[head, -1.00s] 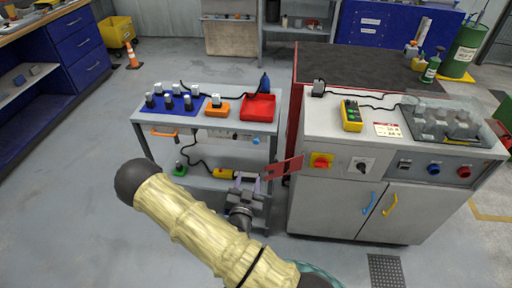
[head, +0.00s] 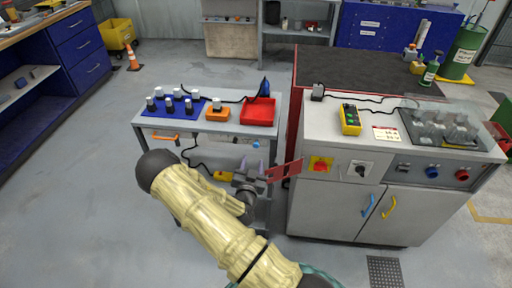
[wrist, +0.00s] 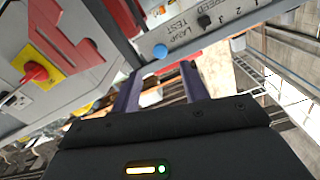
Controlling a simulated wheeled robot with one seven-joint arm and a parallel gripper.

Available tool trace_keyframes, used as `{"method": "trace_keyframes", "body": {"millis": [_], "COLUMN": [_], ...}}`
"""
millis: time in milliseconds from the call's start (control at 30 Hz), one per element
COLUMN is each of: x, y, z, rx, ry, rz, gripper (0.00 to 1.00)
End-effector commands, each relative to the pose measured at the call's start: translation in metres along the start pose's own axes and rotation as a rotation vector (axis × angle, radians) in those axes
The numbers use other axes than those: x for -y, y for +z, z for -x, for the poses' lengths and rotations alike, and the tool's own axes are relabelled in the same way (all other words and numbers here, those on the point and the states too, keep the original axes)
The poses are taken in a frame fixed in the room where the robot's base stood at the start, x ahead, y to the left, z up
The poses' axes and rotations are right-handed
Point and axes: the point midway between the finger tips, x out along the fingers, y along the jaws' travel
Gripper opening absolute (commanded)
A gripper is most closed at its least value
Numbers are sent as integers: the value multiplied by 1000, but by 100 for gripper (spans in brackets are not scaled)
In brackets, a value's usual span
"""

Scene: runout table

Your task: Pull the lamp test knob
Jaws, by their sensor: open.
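The lamp test knob is a small light-blue round knob (head: 256,144) on the front edge of the small cart. In the wrist view the blue knob (wrist: 161,51) sits beside the printed words LAMP TEST, upside down there. My gripper (head: 251,164) is open and empty, in front of the cart and just below the knob in the head view. In the wrist view its two purple fingers (wrist: 160,84) are spread apart, and the knob shows beyond them, between their lines. No contact with the knob is visible.
The grey cabinet (head: 335,207) stands close on the right, with a red-and-yellow switch (head: 320,165). A red bracket-like piece (head: 285,170) is right beside my gripper. An orange handle (head: 163,137) is on the cart's left front. A red tray (head: 259,108) stands on top.

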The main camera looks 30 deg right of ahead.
Motion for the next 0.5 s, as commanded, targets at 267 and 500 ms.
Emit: {"method": "trace_keyframes", "body": {"millis": [267, 500], "x": [0, 0], "y": [-1, 0], "z": [-50, -77], "rx": [-1, 1], "ry": [-1, -1], "rz": [0, 0], "gripper": [45, 45]}}
